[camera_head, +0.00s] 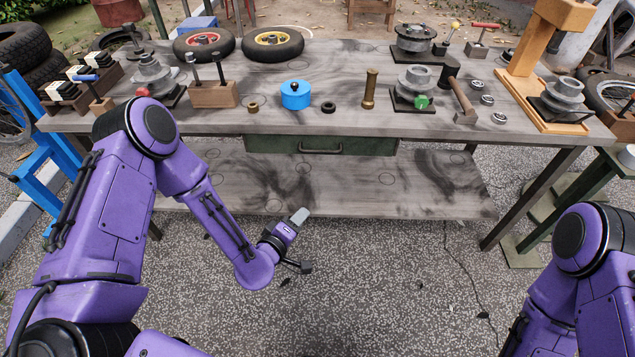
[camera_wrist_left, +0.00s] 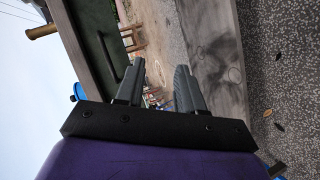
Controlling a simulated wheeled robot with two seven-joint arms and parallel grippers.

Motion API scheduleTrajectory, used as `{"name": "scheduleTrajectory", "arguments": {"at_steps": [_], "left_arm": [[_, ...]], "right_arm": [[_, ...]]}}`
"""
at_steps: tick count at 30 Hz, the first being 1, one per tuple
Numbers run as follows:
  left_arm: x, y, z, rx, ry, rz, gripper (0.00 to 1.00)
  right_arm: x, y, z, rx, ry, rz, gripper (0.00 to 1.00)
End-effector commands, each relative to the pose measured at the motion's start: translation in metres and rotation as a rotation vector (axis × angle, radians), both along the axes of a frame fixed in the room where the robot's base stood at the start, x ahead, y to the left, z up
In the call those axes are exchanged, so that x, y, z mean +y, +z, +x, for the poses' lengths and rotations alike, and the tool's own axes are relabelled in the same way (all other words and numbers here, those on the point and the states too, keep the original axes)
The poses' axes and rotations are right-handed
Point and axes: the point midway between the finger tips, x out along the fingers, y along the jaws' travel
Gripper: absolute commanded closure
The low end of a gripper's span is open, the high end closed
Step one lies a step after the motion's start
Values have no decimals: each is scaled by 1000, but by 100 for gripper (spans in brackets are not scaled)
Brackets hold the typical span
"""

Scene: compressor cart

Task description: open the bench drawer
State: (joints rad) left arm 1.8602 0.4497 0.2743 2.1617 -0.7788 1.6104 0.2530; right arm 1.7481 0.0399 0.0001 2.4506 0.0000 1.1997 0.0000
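The bench drawer (camera_head: 270,144) has a dark green front and sits under the front edge of the bench top. It looks shut. Its dark bar handle (camera_head: 320,150) is at the middle of the front. The wrist view, turned sideways, shows the green drawer front (camera_wrist_left: 88,30) and handle (camera_wrist_left: 104,50) left of the fingers. My left gripper (camera_head: 298,219) is below and in front of the drawer, apart from the handle. Its two grey fingers (camera_wrist_left: 160,70) are spread with nothing between them. My right arm shows at the lower right, but its gripper is out of view.
The grey bench top (camera_head: 350,60) holds a blue round container (camera_head: 295,94), a brass cylinder (camera_head: 370,88), a hammer (camera_head: 460,95) and two wheels at the back. A lower shelf (camera_head: 400,185) lies under the drawer. The speckled floor (camera_head: 400,280) in front is clear.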

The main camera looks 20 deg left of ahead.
Motion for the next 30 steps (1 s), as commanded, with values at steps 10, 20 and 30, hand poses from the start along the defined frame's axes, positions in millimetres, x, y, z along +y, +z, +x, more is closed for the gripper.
{"name": "scheduleTrajectory", "arguments": {"at_steps": [10, 20, 30], "left_arm": [[22, 43, 90, -486, 54, -340, 63], [14, 57, 153, -487, 50, -339, 63], [9, 63, 189, -483, 51, -340, 63]], "right_arm": [[0, -89, 2, -2, 0, 0, 28], [0, -85, 2, -3, 0, -1, 28], [0, -86, 2, -2, 0, 0, 28]]}}
